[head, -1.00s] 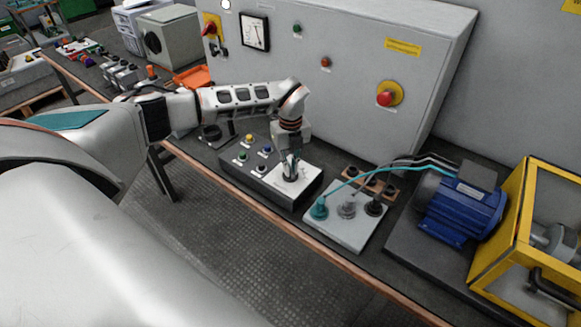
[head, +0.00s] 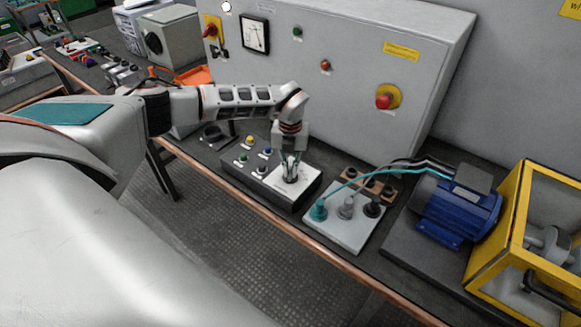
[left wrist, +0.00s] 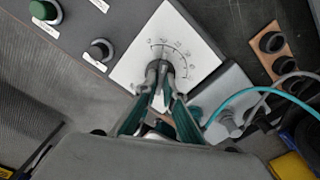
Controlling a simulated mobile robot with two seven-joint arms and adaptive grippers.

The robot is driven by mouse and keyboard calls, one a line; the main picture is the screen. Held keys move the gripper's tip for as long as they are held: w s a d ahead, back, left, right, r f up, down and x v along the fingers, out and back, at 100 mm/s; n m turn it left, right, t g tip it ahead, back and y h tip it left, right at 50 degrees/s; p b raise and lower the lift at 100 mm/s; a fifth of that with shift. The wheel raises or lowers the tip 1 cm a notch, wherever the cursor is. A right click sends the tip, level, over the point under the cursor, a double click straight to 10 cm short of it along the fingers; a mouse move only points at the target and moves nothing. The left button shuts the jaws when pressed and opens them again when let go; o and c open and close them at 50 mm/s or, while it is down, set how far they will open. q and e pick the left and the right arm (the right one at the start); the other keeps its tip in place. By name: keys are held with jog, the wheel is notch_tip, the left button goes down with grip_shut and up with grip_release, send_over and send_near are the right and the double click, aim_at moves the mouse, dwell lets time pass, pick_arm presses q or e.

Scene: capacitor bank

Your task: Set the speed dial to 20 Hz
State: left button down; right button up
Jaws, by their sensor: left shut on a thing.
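The speed dial's white scale plate (left wrist: 190,38) sits on the right end of the dark control box (head: 240,178); the plate also shows in the head view (head: 306,182). My left gripper (left wrist: 160,74) points down at the plate, its fingers closed around the dial knob (left wrist: 160,66). The fingers hide most of the knob, and the scale numbers are too small to read for certain. In the head view my left gripper (head: 291,178) stands over the plate. My right gripper is not in view.
Left of the dial are green, yellow, blue and black buttons (head: 243,158). To the right is a grey plate with plugs and a teal cable (head: 345,235), then a blue motor (head: 458,208) and a yellow frame (head: 495,225). A grey cabinet (head: 345,75) stands behind.

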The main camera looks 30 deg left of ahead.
aim_at(290, 172)
pick_arm(q)
jog(key=shift+m, duration=1.6)
jog(key=c, duration=2.2)
grip_release()
jog(key=shift+o, duration=0.2)
notch_tip(290, 172, up, 12)
